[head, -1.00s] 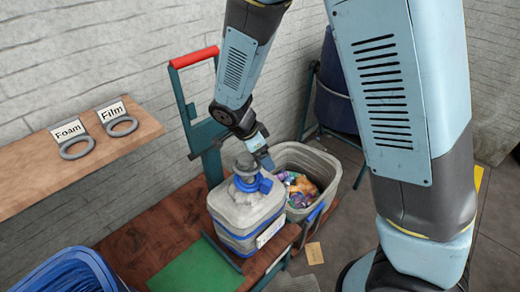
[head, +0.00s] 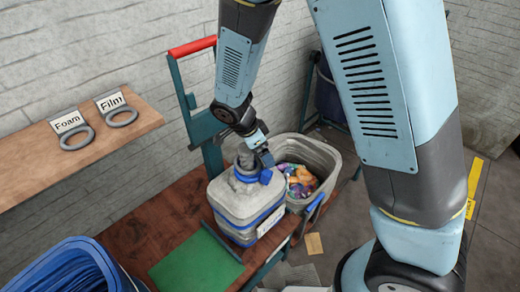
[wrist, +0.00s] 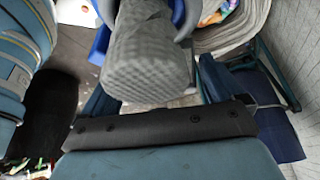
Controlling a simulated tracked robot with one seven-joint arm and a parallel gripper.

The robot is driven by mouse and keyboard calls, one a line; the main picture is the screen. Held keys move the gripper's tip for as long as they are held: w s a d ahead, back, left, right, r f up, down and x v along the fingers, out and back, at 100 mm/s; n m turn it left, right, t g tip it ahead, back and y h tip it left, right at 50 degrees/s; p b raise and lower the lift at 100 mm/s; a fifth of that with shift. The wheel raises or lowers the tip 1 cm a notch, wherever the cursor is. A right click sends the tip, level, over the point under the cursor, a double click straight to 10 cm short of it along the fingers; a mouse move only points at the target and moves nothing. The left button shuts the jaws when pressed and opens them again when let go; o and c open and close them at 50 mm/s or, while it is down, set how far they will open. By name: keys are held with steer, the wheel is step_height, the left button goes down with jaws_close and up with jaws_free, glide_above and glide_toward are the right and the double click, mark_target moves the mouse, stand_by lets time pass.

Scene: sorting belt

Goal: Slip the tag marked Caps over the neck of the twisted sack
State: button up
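The grey sack (head: 236,195) stands upright on the cart, with blue bands round its body. Its twisted neck (head: 246,160) rises at the top. The quilted neck also fills the upper middle of the wrist view (wrist: 150,55). My gripper (head: 264,158) is close against the right side of the neck in the head view. Blue parts show beside the neck in both views. The neck hides much of the fingers, and I cannot tell whether they grip anything. I cannot make out a tag marked Caps. A white label (head: 270,222) on the sack's front is unreadable.
A wooden shelf (head: 30,185) on the left holds the Foam tag (head: 72,130) and the Film tag (head: 115,108). A grey bin (head: 322,160) of colourful waste stands right of the sack. The red-handled cart frame (head: 192,47) rises behind. A green sheet (head: 197,265) lies in front.

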steer(key=shift+o, duration=0.2)
steer(key=shift+r, duration=0.1)
steer(key=v, duration=1.3)
steer(key=shift+s+a+r, duration=0.15)
steer(key=shift+a+r, duration=0.05)
steer(key=shift+a, duration=0.05)
steer(key=d+r+n+y, duration=0.25)
steer(key=d+r, duration=0.35)
steer(key=d, duration=0.3)
steer(key=d+r+n+y, duration=0.1)
steer(key=d+r+n, duration=0.2)
steer(key=d+r, duration=0.35)
steer(key=s+d+r+n+t, duration=0.1)
steer(key=s+d+r+n, duration=0.2)
steer(key=s+d, duration=0.2)
steer(key=s+d+r+n+t, duration=0.2)
steer(key=s+d+n, duration=0.2)
steer(key=d, duration=0.6)
steer(key=shift+s+d+r+t, duration=0.3)
steer(key=shift+s+r, duration=0.05)
steer(key=shift+s, duration=0.75)
